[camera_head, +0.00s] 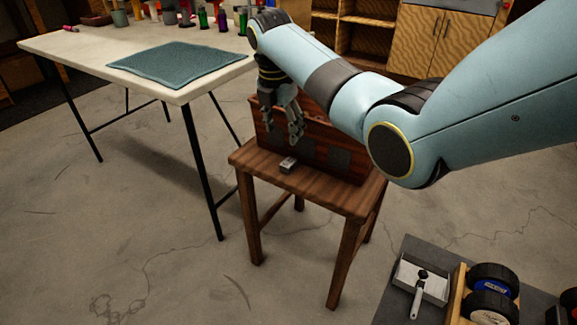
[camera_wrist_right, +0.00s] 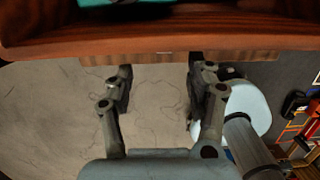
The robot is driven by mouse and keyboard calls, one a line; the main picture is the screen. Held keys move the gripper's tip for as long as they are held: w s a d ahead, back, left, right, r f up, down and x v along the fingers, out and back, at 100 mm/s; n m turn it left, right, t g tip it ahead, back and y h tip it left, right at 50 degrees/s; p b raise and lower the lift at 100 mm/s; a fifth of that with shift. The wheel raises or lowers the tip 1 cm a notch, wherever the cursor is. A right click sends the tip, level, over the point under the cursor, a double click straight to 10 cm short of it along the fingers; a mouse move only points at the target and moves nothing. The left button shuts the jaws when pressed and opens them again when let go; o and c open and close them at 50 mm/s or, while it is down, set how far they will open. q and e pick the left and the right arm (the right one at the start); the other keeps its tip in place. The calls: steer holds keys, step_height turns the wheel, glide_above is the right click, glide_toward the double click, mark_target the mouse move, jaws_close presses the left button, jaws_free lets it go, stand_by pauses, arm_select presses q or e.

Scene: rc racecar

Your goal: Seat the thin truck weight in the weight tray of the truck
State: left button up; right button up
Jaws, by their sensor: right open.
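A small grey metal block (camera_head: 288,164), which looks like the truck weight, lies on the front edge of a wooden stool (camera_head: 240,157). My right gripper (camera_head: 286,132) is open, pointing down above and near the block, in front of a reddish-brown wooden box (camera_head: 335,130). In the right wrist view its two fingers (camera_wrist_right: 162,88) are apart, with nothing seen between them; I cannot make out the block there. Black wheels with a blue hub (camera_head: 491,287), apparently of the truck, show at the lower right. I cannot identify its weight tray for certain. My left gripper is not seen.
A light grey open tray (camera_head: 436,288) with a handled tool stands on a dark surface (camera_head: 428,247) beside the wheels. A white table (camera_head: 65,43) at the upper left bears a teal mat (camera_head: 180,63) and several bottles. The box wall (camera_wrist_right: 215,35) crosses the top of the wrist view.

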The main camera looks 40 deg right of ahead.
steer(key=b, duration=0.2)
glide_above(288, 161)
steer(key=a, duration=0.1)
step_height(288, 161, down, 5)
steer(key=shift+s+r, duration=0.1)
steer(key=shift+s, duration=0.05)
steer(key=shift+d+f, duration=0.1)
steer(key=shift+f, duration=0.45)
steer(key=f+b, duration=0.1)
steer(key=f, duration=0.2)
steer(key=f+b, duration=0.1)
steer(key=shift+d+f+b, duration=0.35)
steer(key=shift+r, duration=0.15)
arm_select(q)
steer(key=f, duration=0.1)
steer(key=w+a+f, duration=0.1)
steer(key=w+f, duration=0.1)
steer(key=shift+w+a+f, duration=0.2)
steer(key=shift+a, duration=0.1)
arm_select(e)
jaws_close()
